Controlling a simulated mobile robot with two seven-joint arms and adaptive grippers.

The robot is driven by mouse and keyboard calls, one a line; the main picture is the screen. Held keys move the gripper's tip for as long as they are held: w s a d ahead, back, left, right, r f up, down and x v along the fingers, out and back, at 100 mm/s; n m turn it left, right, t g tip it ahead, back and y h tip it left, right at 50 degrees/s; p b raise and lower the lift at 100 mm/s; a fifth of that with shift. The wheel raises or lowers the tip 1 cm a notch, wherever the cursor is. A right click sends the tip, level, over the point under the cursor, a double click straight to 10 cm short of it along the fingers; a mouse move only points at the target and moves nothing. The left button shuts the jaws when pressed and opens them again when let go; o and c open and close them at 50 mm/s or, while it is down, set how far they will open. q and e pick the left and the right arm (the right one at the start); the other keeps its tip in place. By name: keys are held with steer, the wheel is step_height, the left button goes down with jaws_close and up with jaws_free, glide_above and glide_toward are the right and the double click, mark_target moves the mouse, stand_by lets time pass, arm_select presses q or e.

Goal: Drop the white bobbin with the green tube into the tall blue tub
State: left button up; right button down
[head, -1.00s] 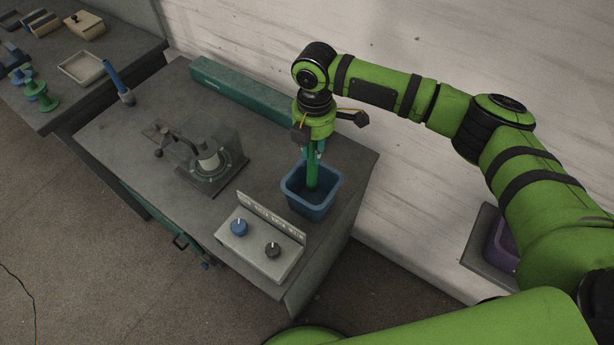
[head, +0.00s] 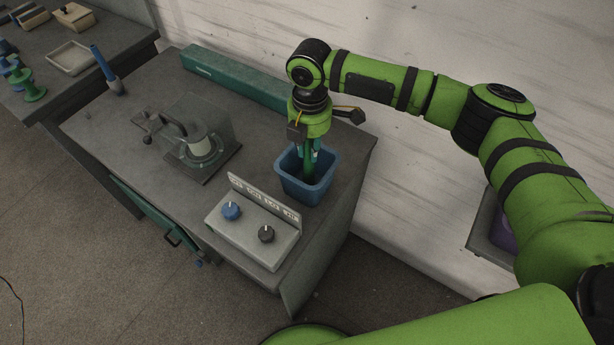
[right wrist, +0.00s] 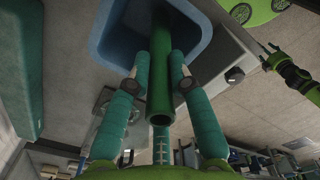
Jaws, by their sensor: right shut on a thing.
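My right gripper (head: 311,154) is shut on the green tube (head: 308,168), which hangs upright with its lower end inside the tall blue tub (head: 306,193). The fingertips are at about the height of the tub's rim. In the right wrist view, the tube (right wrist: 160,85) runs between the two teal fingers of the gripper (right wrist: 158,75) into the tub (right wrist: 115,30). No white winding shows on the tube; its far end is hidden in the tub.
A control box (head: 252,230) with blue and black knobs stands in front of the tub. A winder with a clear cover (head: 210,125) is to its left. A long green beam (head: 235,80) lies behind. A blue spindle (head: 105,70) stands at the far left corner.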

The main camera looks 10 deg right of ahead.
steer(key=c, duration=1)
jaws_free()
steer(key=shift+s+r, duration=0.1)
steer(key=shift+c, duration=0.2)
step_height(320, 180, up, 12)
arm_select(q)
steer(key=shift+w+d, duration=0.1)
